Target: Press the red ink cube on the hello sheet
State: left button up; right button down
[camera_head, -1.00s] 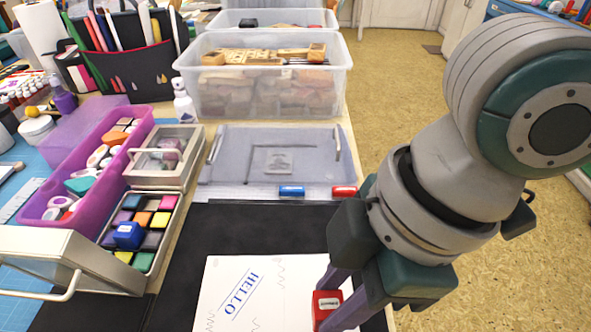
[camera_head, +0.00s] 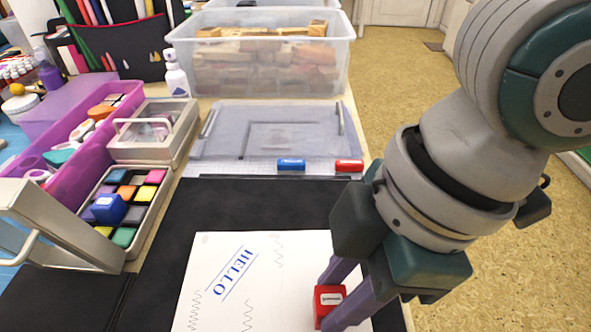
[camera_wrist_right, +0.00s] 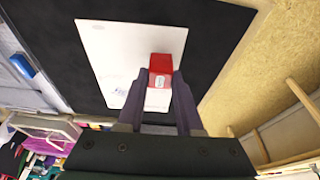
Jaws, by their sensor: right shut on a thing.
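The white hello sheet (camera_head: 222,296) lies on a black mat, with blue HELLO lettering and several squiggly lines on it. My right gripper (camera_head: 340,292) is shut on the red ink cube (camera_head: 328,299) over the right part of the sheet. In the right wrist view the red cube (camera_wrist_right: 161,68) sits between the purple fingertips (camera_wrist_right: 160,86), over the sheet (camera_wrist_right: 105,50). I cannot tell whether the cube's underside touches the paper. My left gripper is not in view.
An inkpad tray (camera_head: 123,236) with several colour pads and a blue cube (camera_head: 108,209) stands at left. A blue stamp (camera_head: 291,165) and a red stamp (camera_head: 349,166) lie behind the black mat (camera_head: 205,212). A clear bin (camera_head: 262,80) stands farther back.

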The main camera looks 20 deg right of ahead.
jog(key=shift+f, duration=0.55)
dwell(0.7)
jog(key=shift+d+f, duration=0.1)
jog(key=shift+f, duration=0.05)
dwell(1.8)
jog(key=shift+p, duration=0.3)
jog(key=shift+r+p, duration=0.7)
jog(key=shift+p, duration=0.15)
jog(key=shift+r, duration=0.1)
notch_tip(320, 180, up, 6)
jog(key=p, duration=0.6)
jog(key=shift+f+p, duration=0.25)
jog(key=shift+p, duration=0.1)
jog(key=shift+f, duration=0.1)
